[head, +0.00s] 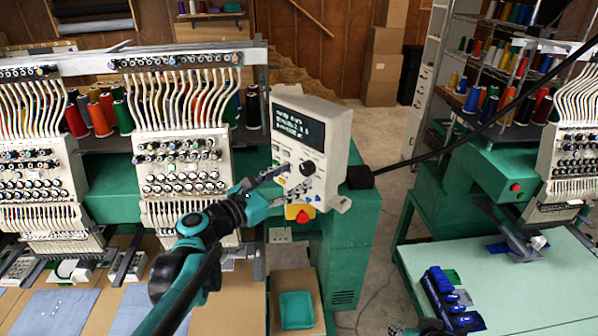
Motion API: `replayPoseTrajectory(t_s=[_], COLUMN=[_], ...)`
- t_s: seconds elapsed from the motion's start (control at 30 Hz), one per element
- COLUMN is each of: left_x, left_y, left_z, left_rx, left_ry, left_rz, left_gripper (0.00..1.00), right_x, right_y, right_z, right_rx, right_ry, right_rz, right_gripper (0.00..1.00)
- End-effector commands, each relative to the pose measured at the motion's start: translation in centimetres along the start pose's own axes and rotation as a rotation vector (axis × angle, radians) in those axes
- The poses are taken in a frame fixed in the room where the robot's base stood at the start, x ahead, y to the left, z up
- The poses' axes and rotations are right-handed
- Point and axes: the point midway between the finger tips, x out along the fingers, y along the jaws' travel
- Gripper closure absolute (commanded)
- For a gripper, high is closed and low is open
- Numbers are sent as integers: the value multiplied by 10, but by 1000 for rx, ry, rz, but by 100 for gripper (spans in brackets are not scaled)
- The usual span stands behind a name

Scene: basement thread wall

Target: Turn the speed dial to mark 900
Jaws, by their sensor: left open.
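The speed dial (307,168) is a round black knob on the white control panel (338,150), below a small lit screen (298,122). The screen's text and any marks around the dial are too small to read. My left gripper (296,180) is open in front of the panel. Its two fingers are spread, one at the left of the dial and one below it. I cannot tell whether either finger touches the dial. A dark piece of what looks like my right gripper (418,329) shows at the bottom edge; its fingers are not clear.
A red and yellow stop button (300,214) sits just below the fingers. Embroidery heads (180,150) with thread cones stand at the left.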

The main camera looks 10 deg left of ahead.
Motion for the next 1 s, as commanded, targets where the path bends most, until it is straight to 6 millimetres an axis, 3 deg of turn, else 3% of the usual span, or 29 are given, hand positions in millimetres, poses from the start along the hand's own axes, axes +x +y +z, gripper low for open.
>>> replayPoseTrajectory(t_s=[0.2, 0.5, 0.57, 0.7, 1.0], left_x=[24, 27, 27, 27, 27], left_y=[0, 0, 0, 0, 0], left_z=[0, 0, 0, 0, 0], left_rx=[2, 2, 2, 2, 19], left_ry=[1, 1, 1, 1, 1], left_rz=[-1, 0, 0, 0, 0], left_gripper=[46, 46, 60, 96, 96], right_x=[-1, -1, -1, -1, -1], right_y=[0, 0, 0, 0, 0], right_z=[-1, -1, -1, -1, -1], right_rx=[0, 0, 0, 0, 0], right_ry=[0, 0, 0, 0, 0], right_rz=[0, 0, 0, 0, 0], right_gripper=[60, 60, 60, 60, 60])
